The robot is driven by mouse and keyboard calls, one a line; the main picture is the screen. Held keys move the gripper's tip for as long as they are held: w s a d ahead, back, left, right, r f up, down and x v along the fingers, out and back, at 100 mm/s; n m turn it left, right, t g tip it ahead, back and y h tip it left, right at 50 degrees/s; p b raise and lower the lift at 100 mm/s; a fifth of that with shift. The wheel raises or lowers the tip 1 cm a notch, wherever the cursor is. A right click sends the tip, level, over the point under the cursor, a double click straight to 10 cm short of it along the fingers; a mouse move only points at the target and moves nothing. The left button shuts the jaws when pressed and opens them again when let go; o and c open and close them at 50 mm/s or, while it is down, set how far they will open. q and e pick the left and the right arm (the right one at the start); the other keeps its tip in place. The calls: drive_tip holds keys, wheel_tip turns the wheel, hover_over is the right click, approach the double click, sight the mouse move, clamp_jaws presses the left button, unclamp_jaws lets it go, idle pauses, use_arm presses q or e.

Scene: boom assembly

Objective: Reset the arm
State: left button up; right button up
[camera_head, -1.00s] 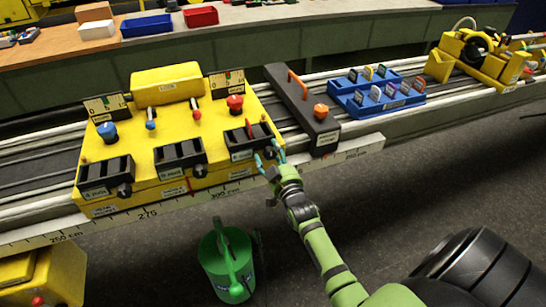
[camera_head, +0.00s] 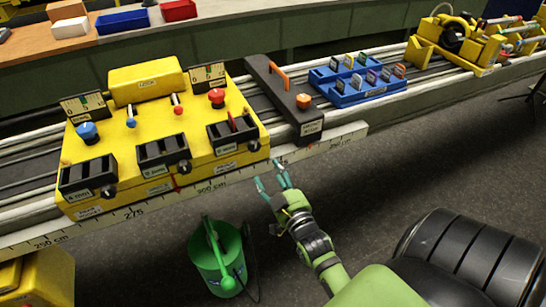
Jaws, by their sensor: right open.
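My right gripper (camera_head: 272,182) is open and empty, with its teal fingertips apart. It hangs in front of the bench rail, just below and right of the yellow control box's near right corner, apart from the box. My green right arm (camera_head: 325,262) comes in from the bottom right. The yellow control box (camera_head: 150,125) sits on the rails and bears a blue knob (camera_head: 88,133), a red knob (camera_head: 217,96), small levers, two gauges and black slotted modules along its front. My left gripper does not show.
A dark block (camera_head: 285,98) with an orange handle stands right of the box. Beyond it are a blue rack (camera_head: 360,80) of tags and a yellow machine (camera_head: 465,45). A green watering can (camera_head: 218,262) stands on the floor below. The ruler edge (camera_head: 210,185) runs along the bench.

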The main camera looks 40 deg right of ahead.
idle(0.3)
drive_tip(key=s+a+f+n+g+y, duration=0.15)
drive_tip(key=s+a+f+g, duration=0.3)
drive_tip(key=f, duration=0.95)
drive_tip(key=s+a+f+g+y, duration=0.25)
drive_tip(key=s+a+f, duration=0.2)
drive_tip(key=f, duration=1.05)
drive_tip(key=s+f+n+g, duration=0.1)
drive_tip(key=s+f+g, duration=0.3)
drive_tip(key=s+f, duration=0.4)
drive_tip(key=s+a+f+n+g, duration=0.1)
drive_tip(key=s+f+g, duration=0.4)
drive_tip(key=s, duration=1.5)
wheel_tip(320, 180, down, 3)
drive_tip(key=shift+s+f+g, duration=0.2)
drive_tip(key=shift+s+g, duration=0.1)
drive_tip(key=shift+s, duration=0.1)
drive_tip(key=shift+a, duration=0.1)
